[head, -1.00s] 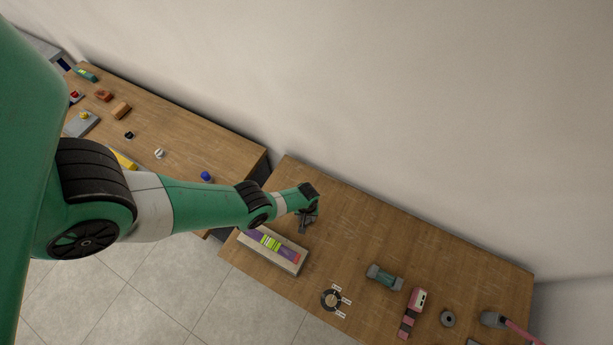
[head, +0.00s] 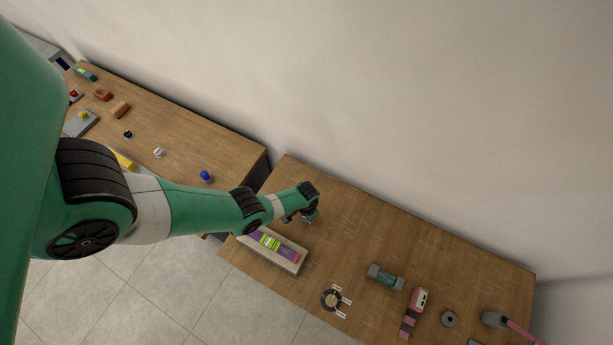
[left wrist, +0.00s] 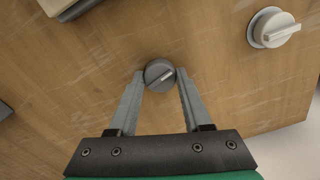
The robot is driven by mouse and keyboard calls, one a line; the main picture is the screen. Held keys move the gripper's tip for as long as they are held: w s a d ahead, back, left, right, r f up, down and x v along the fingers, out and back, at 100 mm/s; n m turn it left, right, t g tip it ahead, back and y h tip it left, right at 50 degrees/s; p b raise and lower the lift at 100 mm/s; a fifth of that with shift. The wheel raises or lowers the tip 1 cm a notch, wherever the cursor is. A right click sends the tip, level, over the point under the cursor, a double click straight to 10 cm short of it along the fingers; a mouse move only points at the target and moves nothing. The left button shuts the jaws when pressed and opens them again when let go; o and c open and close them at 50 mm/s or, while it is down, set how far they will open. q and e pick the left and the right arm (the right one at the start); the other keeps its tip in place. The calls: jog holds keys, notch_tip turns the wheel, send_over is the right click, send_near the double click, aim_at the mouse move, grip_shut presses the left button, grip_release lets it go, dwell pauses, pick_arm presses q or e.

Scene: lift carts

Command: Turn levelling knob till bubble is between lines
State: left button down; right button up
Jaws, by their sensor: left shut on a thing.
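A round grey knob (left wrist: 159,74) with a light pointer line stands on the wooden table, between my left fingertips in the left wrist view. My left gripper (left wrist: 160,78) is shut on it, one finger on each side. In the head view my left gripper (head: 308,218) is at the table's left part, just behind a beige block (head: 266,258). The block has a purple strip with a bright yellow-green section and a reddish end. The bubble and its lines are too small to tell. My right gripper is not in view.
A white knob (left wrist: 273,27) stands beside the grey one. A dark ring (head: 331,300) with white labels, a green-and-grey piece (head: 385,278), a pink-and-white tool (head: 414,313) and a grey ring (head: 449,319) lie to the right. The wall is behind.

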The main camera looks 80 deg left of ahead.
pick_arm(q)
jog(key=shift+m, duration=1.6)
jog(key=shift+c, duration=1.7)
grip_release()
